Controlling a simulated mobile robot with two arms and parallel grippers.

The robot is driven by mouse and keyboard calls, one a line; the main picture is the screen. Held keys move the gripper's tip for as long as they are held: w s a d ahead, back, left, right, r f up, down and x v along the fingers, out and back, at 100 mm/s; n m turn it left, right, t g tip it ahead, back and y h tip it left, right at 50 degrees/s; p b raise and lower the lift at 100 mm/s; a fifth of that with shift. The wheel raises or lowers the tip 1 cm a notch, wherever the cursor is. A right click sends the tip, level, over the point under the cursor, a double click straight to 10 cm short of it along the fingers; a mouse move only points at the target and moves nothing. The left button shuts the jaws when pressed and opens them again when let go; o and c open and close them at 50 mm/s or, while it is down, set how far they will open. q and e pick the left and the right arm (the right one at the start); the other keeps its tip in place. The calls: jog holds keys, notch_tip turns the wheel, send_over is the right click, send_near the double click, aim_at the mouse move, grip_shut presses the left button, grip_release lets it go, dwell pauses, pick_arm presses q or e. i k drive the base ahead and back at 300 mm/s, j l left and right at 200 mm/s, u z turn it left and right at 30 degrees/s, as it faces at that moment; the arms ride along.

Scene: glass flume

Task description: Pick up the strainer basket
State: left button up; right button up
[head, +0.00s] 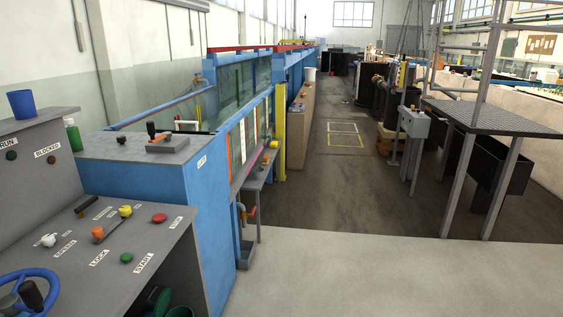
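I cannot make out a strainer basket for certain in the head view. Neither of my grippers shows in it. A blue cup-like container (22,104) stands on top of the grey control console at the left edge. Dark green objects (179,312) show partly at the bottom edge, in the shadow under the console; I cannot tell what they are.
The grey console (150,238) with knobs and a blue handwheel (25,290) fills the lower left. Behind it stands a blue cabinet (190,190) beside the long glass flume (240,135). A grated platform (495,117) stands at right. The pale floor (400,280) ahead is clear.

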aim_at(258, 172)
jog(key=i+z, duration=0.4)
jog(key=i, duration=1.75)
jog(key=i+l+u, duration=0.15)
jog(key=i+u, duration=0.35)
jog(key=i, duration=0.15)
jog(key=i+l+u, duration=0.45)
jog(key=i, duration=0.15)
jog(key=i+l+u, duration=0.5)
jog(key=l, duration=0.1)
